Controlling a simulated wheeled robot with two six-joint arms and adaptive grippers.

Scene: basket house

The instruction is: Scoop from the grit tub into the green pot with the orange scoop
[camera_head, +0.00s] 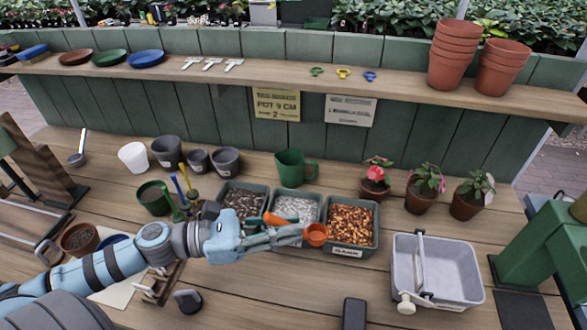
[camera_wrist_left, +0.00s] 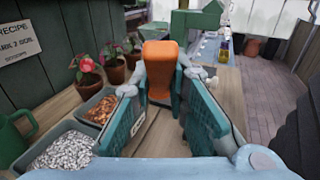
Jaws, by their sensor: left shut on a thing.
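My left gripper (camera_head: 284,236) is shut on the orange scoop (camera_head: 316,235), whose round cup sticks out past the fingertips, above the left front edge of the brown-filled tub. In the left wrist view the orange scoop (camera_wrist_left: 162,62) stands between my fingertips (camera_wrist_left: 158,90). The scoop's contents cannot be made out. The grit tub (camera_head: 322,199), with pale grey grit, is the middle of three tubs, partly behind my gripper; its grit (camera_wrist_left: 62,150) also shows in the wrist view. A green pot (camera_head: 152,199) stands on the bench at left. My right gripper is not in view.
The brown-filled tub (camera_head: 376,238) is right of the grit and a dark-filled tub (camera_head: 228,186) left. A green jug (camera_head: 290,168) stands behind. Coloured-handled tools (camera_head: 181,187) stand beside the green pot. A grey caddy (camera_head: 440,270) and flower pots (camera_head: 420,196) are at right.

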